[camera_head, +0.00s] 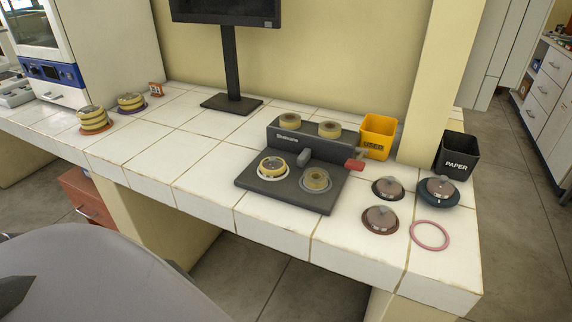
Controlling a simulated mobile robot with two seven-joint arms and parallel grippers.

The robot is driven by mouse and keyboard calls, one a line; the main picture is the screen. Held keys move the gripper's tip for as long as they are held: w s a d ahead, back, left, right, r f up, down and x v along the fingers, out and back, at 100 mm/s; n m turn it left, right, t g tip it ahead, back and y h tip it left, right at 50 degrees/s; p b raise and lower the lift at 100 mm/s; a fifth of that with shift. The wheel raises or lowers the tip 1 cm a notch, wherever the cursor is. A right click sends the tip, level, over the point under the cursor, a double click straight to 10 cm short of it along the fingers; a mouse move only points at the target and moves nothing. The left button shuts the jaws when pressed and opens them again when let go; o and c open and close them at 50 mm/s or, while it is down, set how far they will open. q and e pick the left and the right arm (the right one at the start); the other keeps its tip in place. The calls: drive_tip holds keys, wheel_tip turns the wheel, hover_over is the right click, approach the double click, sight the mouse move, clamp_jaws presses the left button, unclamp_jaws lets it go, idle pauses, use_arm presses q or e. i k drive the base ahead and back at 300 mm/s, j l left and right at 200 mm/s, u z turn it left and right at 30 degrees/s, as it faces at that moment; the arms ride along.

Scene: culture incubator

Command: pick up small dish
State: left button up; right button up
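Several round dishes with yellow rims stand on the white tiled bench. One dish (273,167) sits on a white ring on the dark grey device (300,196), and another dish (316,179) sits to its right. Two more, a left dish (304,115) and a right dish (330,129), rest on the device's raised back part. At the far left, stacked dishes (93,117) stand on an orange-red base, with a further stack (131,102) beside them. I cannot tell which one is the small dish.
Right of the device are brown-lidded round items (380,219), a dark round holder (440,191), a pink ring (429,235), a yellow bin (377,136) and a black PAPER bin (455,155). A monitor (233,70) stands behind. The bench's left middle is clear.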

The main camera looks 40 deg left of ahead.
sight(280, 173)
drive_tip(key=k+j+z, duration=0.2)
drive_tip(key=j, duration=0.15)
drive_tip(key=j+z, duration=0.25)
drive_tip(key=j, duration=0.15)
drive_tip(key=k+j, duration=0.15)
drive_tip(key=j, duration=0.25)
drive_tip(key=k+j+z, duration=0.1)
drive_tip(key=j, duration=0.25)
drive_tip(key=k+j, duration=0.2)
drive_tip(key=j, duration=0.15)
drive_tip(key=k+j+z, duration=0.15)
drive_tip(key=j, duration=0.25)
